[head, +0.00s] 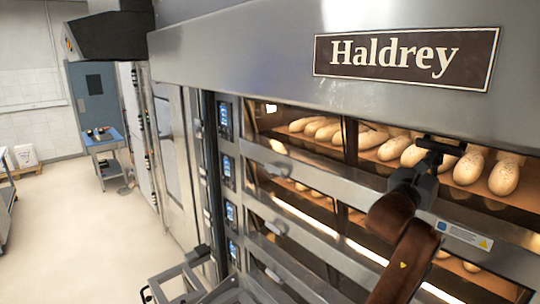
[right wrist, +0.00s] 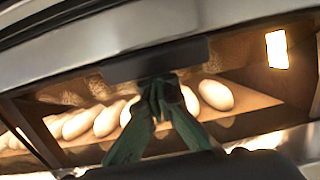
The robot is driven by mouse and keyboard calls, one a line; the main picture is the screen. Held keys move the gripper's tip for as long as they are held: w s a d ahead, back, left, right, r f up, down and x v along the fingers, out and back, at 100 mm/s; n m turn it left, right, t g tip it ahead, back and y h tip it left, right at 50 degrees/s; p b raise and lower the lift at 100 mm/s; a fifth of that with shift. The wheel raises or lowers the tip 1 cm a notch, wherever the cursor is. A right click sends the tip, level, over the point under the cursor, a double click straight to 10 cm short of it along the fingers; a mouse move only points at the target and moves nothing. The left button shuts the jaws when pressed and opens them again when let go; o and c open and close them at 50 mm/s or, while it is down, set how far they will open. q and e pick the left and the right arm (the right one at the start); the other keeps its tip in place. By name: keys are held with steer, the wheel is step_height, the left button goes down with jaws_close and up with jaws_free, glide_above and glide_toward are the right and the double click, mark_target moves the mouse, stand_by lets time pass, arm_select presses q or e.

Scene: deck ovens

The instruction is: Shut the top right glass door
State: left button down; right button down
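The top right glass door of the oven is at the upper right of the head view. Its black handle (head: 441,146) stands in front of the loaves, and the clear glass is hard to make out. The handle shows as a dark bar (right wrist: 155,60) in the right wrist view. My right gripper (head: 428,165) is at the handle. In the right wrist view its green fingers (right wrist: 160,88) come together, with the tips at the bar's lower edge. They look shut, with nothing visible between them; I cannot tell if they touch the bar. My left gripper is not in view.
Loaves (head: 467,167) lie on the top deck. More decks with steel door fronts (head: 315,224) are below, and control panels (head: 224,118) run down the left side. A steel frame (head: 182,279) stands at the bottom left.

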steer(key=shift+s+r+p, duration=0.15)
steer(key=shift+r+p, duration=0.35)
steer(key=shift+r, duration=0.7)
steer(key=shift+s+a+f+b, duration=0.25)
steer(key=shift+s+a+b, duration=0.05)
steer(key=shift+a+b, duration=0.15)
steer(key=r+b+v, duration=0.1)
steer(key=b+v, duration=0.3)
steer(key=v, duration=0.5)
steer(key=shift+s+a, duration=0.1)
